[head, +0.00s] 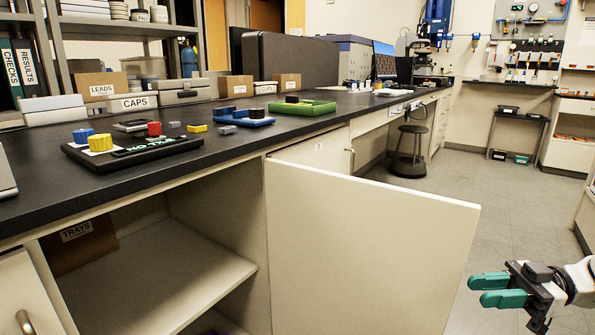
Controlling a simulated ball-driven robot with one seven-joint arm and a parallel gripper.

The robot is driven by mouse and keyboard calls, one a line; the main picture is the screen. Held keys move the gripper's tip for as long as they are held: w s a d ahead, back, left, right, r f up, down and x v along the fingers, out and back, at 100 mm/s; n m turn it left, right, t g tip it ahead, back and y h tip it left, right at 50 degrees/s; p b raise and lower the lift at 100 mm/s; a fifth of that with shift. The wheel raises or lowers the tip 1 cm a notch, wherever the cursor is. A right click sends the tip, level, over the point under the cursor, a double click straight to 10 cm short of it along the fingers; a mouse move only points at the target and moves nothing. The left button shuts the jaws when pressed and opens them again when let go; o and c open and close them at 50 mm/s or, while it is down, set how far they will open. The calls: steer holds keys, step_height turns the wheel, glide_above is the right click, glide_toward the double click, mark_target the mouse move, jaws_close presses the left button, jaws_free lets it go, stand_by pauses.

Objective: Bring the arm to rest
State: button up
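My gripper (485,290) is at the lower right of the head view, with two green fingers pointing left. Nothing shows between or beyond the fingertips. It is in front of the grey floor, to the right of an open cabinet door (365,240), and apart from it in the picture. Only the wrist end of my arm shows; the rest is out of the frame.
A dark bench top (235,165) runs along the left, bearing a black tray (135,150), a blue tray (243,119) and a green tray (305,108). The door juts out from the open cabinet (150,270). A stool (412,130) stands further back. The floor (500,195) between is clear.

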steer(key=s+a+f+m+h, duration=0.35)
steer(key=a+f, duration=0.35)
steer(key=f, duration=0.5)
steer(key=s+a+f+m+h, duration=0.3)
steer(key=s+a+f+m, duration=0.3)
steer(key=f, duration=0.6)
steer(key=s+f+m+h, duration=0.3)
steer(key=s+f+h, duration=0.15)
steer(key=s, duration=0.35)
steer(key=s+f+m+h, duration=0.3)
steer(key=s+f, duration=0.2)
steer(key=s, duration=0.2)
steer(key=s+d+r+m+h, duration=0.35)
steer(key=s+d, duration=0.25)
steer(key=s, duration=0.4)
step_height(320, 180, up, 33)
steer(key=p, duration=3.2)
steer(key=shift+w+f+n+t+h+p, duration=0.2)
steer(key=shift+n+t+h+p, duration=0.1)
steer(key=shift+n+h+p, duration=0.1)
